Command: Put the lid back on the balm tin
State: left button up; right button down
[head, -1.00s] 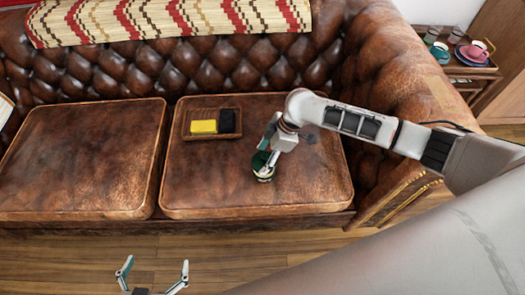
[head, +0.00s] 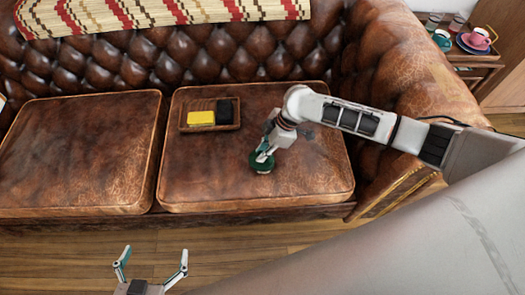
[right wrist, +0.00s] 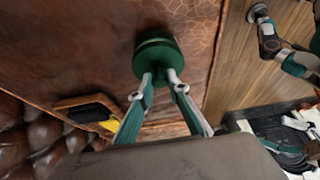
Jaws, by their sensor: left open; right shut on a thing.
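The dark green round lid (head: 263,166) is at the front part of the right seat cushion, between the fingertips of my right gripper (head: 264,155). My right gripper is shut on the lid. In the right wrist view the lid (right wrist: 158,58) looks flat against a green round body, the balm tin (right wrist: 153,36), whose edge shows just beyond it. The tin is mostly hidden under the lid, and I cannot tell whether the two are fully seated. My left gripper (head: 154,258) is open and empty over the wooden floor in front of the sofa.
A wooden tray (head: 209,130) with a yellow block (head: 201,118) and a black block (head: 225,110) lies on the same cushion, behind and left. The left cushion (head: 80,150) is bare. A side table with cups (head: 477,39) stands at the right.

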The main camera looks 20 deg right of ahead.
jog(key=shift+s+d+f, duration=0.35)
jog(key=shift+d+f, duration=0.05)
pick_arm(q)
jog(key=shift+w+r+t+p, duration=0.15)
jog(key=shift+w+r+p, duration=0.1)
jog(key=shift+r+p, duration=0.15)
jog(key=shift+w+r+t+p, duration=0.15)
jog(key=shift+w+r+p, duration=0.1)
jog(key=shift+r, duration=0.25)
pick_arm(e)
jog(key=shift+w+r, duration=0.15)
jog(key=shift+r, duration=0.55)
pick_arm(q)
jog(key=shift+w+r, duration=0.1)
jog(key=shift+r, duration=0.15)
pick_arm(e)
jog(key=shift+r, duration=0.1)
pick_arm(q)
jog(key=shift+w+r, duration=0.15)
jog(key=shift+r, duration=0.1)
pick_arm(e)
jog(key=shift+f, duration=0.2)
dwell(0.7)
pick_arm(q)
jog(key=shift+w+r+p, duration=0.1)
jog(key=shift+r+p, duration=0.2)
jog(key=shift+p, duration=0.05)
dwell(0.3)
jog(key=shift+f, duration=0.1)
